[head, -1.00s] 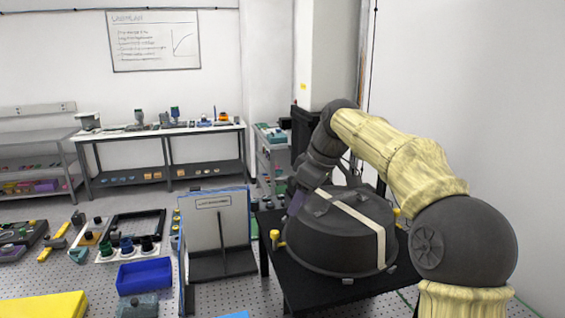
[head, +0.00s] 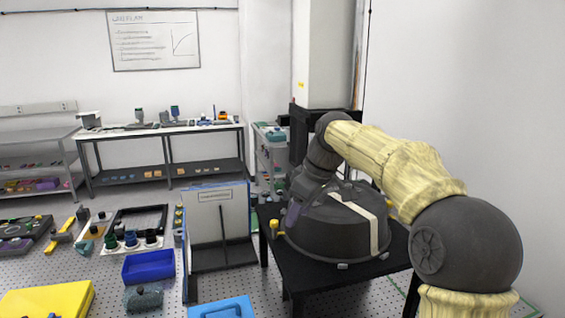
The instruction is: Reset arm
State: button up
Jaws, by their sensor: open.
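My arm, in cream and dark grey, reaches in from the lower right of the head view and bends down at its far end. My gripper (head: 291,212) is at the left side of a large dark round dome (head: 325,230), small and dark against it. Its fingers are hard to make out, and nothing shows held in it. I cannot tell whether it touches the dome. The dome has a beige strap across it and sits on a black table (head: 330,278).
A framed upright panel (head: 215,225) stands left of the black table. A blue tray (head: 148,268), a yellow block (head: 48,300) and a blue case (head: 222,308) lie on the perforated surface. Benches (head: 160,132) line the back wall. A white wall closes the right.

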jog(key=s+d+f+m+h, duration=0.1)
jog(key=s+d+f+m, duration=0.4)
jog(key=s+f, duration=0.6)
jog(key=s+d+f+m+h, duration=0.2)
jog(key=s+d+f+m, duration=0.4)
jog(key=s+f, duration=0.6)
jog(key=shift+s+d+f+h, duration=0.15)
jog(key=shift+s+f+h, duration=0.15)
jog(key=shift+f, duration=0.15)
